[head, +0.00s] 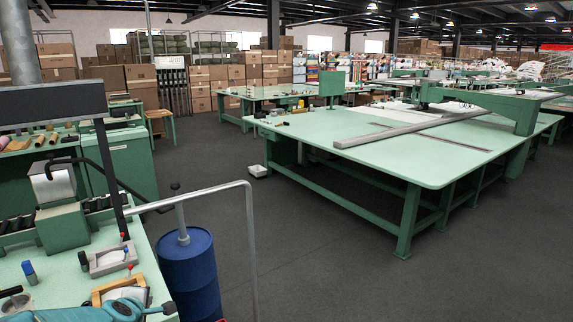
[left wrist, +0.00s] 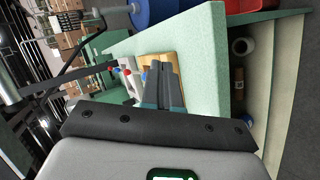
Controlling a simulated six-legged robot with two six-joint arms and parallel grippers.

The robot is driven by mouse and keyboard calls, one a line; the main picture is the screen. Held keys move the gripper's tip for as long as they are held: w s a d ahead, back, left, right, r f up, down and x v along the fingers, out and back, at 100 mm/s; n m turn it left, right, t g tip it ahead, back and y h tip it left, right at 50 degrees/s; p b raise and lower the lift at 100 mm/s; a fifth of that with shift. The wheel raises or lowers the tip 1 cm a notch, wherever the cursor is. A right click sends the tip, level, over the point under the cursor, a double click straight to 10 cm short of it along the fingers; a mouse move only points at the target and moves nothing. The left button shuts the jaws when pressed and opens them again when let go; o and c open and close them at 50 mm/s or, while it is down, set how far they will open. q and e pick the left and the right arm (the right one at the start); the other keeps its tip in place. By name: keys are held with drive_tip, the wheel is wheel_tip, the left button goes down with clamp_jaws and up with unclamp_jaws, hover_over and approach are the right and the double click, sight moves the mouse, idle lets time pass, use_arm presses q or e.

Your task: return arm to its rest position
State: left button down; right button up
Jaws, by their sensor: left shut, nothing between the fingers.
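My left gripper (left wrist: 160,66) shows in the left wrist view with its two dark fingers together and nothing between them. Past the fingertips are the green worktable (left wrist: 200,40) and a tan wooden holder (left wrist: 152,58). In the head view, part of my teal left arm shows at the bottom left, over the near worktable (head: 55,268) and in front of the wooden holder (head: 103,296). The fingers cannot be made out clearly there. My right gripper is in neither view.
A grey tray (head: 108,262) with red-knobbed pieces and a blue-capped bottle (head: 29,272) stand on the near table. A blue drum (head: 190,275) and a metal rail (head: 250,240) stand at its right. A large green table (head: 370,150) stands beyond open dark floor (head: 340,270).

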use_arm(q)
drive_tip(key=s+d+f+m+g+h, duration=0.25)
drive_tip(key=s+d+f, duration=0.35)
drive_tip(key=d+f, duration=0.35)
drive_tip(key=s+d+f+m+g+h, duration=0.2)
drive_tip(key=s+d+f+m, duration=0.3)
drive_tip(key=d+f, duration=0.4)
drive_tip(key=s+d+f+m+g+h, duration=0.1)
drive_tip(key=s+d+f+m+g, duration=0.1)
drive_tip(key=s, duration=0.5)
drive_tip(key=s+d+f+m+g, duration=0.1)
drive_tip(key=s+d+f+m, duration=0.2)
drive_tip(key=s, duration=0.5)
drive_tip(key=s+d+f+m+g+h, duration=0.1)
drive_tip(key=s+d+f+m+g, duration=0.1)
drive_tip(key=s+d+m, duration=0.2)
drive_tip(key=s, duration=0.3)
drive_tip(key=shift+s+d+f+m+g+h, duration=0.25)
drive_tip(key=shift+s+d+m+g+h, duration=0.1)
drive_tip(key=shift+s+d, duration=0.05)
